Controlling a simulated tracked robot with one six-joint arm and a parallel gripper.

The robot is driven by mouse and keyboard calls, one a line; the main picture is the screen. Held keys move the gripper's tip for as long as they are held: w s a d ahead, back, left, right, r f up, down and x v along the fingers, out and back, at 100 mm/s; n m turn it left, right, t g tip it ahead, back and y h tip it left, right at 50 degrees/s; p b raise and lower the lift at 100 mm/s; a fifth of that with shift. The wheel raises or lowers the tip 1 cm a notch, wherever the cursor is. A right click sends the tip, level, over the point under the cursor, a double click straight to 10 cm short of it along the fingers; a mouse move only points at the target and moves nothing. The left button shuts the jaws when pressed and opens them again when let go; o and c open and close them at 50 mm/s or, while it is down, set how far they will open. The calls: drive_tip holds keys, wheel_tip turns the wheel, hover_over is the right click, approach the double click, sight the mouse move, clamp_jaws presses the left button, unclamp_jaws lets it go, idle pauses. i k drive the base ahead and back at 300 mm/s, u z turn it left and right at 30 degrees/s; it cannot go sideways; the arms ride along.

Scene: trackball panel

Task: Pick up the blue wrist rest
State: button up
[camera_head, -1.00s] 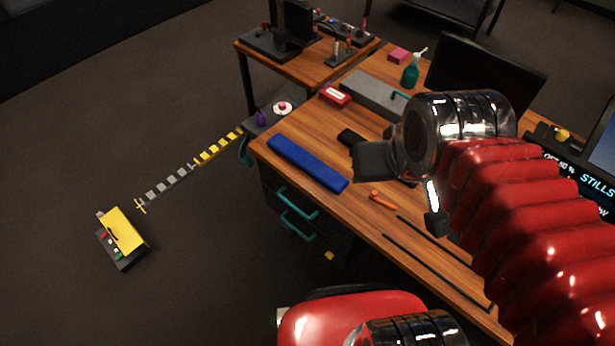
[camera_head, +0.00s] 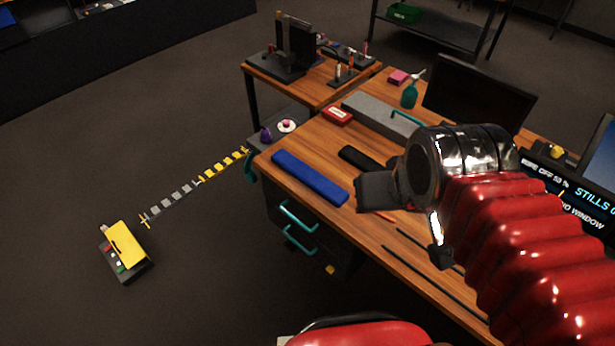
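The blue wrist rest (camera_head: 309,177) is a long flat bar. It lies on the wooden desk (camera_head: 365,222) near its left front edge, slanting from upper left to lower right. My gripper (camera_head: 407,224) is open and empty, with its two dark fingers spread apart. It is to the right of the wrist rest and appears above the desk, with a gap between the near finger and the bar in the picture. The red ribbed arm hides part of the desk's right side.
A black object (camera_head: 361,158) lies between the wrist rest and a grey box (camera_head: 383,114). A red case (camera_head: 337,116) is farther back. Two dark strips (camera_head: 425,275) lie along the front edge. A monitor (camera_head: 478,93) stands behind. A yellow-topped case (camera_head: 126,246) is on the floor.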

sight(325, 188)
drive_tip(key=u, duration=0.85)
drive_tip(key=i, duration=0.35)
drive_tip(key=u, duration=0.45)
